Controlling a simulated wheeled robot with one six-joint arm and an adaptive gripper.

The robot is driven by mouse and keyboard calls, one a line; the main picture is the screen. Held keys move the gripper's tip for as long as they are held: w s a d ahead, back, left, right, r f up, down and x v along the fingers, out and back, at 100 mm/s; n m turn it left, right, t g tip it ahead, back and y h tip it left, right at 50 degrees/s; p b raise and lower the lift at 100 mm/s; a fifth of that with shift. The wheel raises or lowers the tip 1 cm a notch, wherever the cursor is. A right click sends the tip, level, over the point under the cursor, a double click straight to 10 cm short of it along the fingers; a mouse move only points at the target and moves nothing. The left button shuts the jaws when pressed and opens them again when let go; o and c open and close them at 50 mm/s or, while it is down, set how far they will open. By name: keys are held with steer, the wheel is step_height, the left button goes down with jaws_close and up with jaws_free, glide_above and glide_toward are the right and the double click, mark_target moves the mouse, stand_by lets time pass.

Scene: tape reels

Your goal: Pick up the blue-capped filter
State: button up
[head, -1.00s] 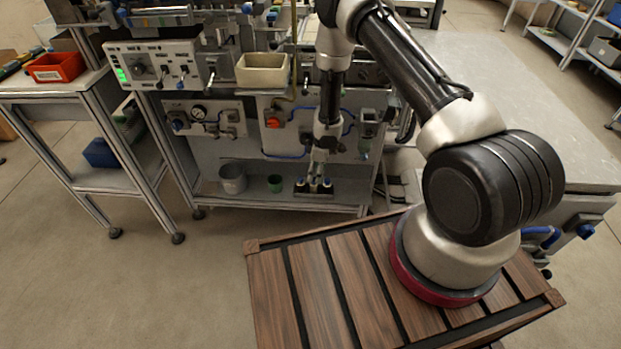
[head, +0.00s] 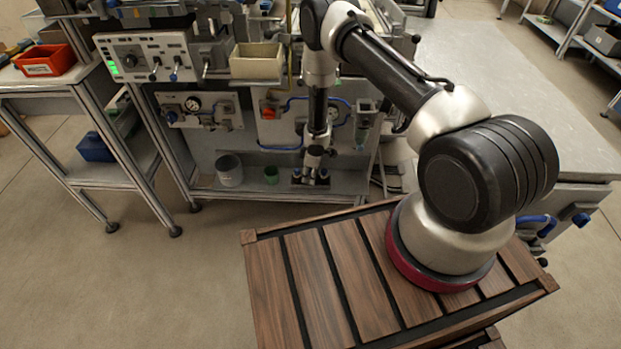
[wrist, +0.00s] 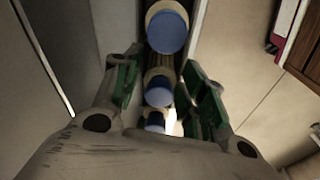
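Several blue-capped filters stand in a row in the wrist view: a near one (wrist: 167,32) at the top, a middle one (wrist: 158,90) and a far one (wrist: 155,122). In the head view, small blue caps (head: 323,174) show on a dark holder on the bench's lower shelf. My gripper (head: 311,163) hangs over that holder, pointing down. In the wrist view my gripper (wrist: 160,82) is open, its green-padded fingers on either side of the row around the middle filter. A gap shows at the left pad; contact at the right pad is unclear.
The bench panel with blue hoses is close behind my arm. A bench leg (head: 374,170) stands to the right.

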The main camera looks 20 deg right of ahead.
steer(key=c, duration=0.6)
steer(key=shift+r, duration=0.1)
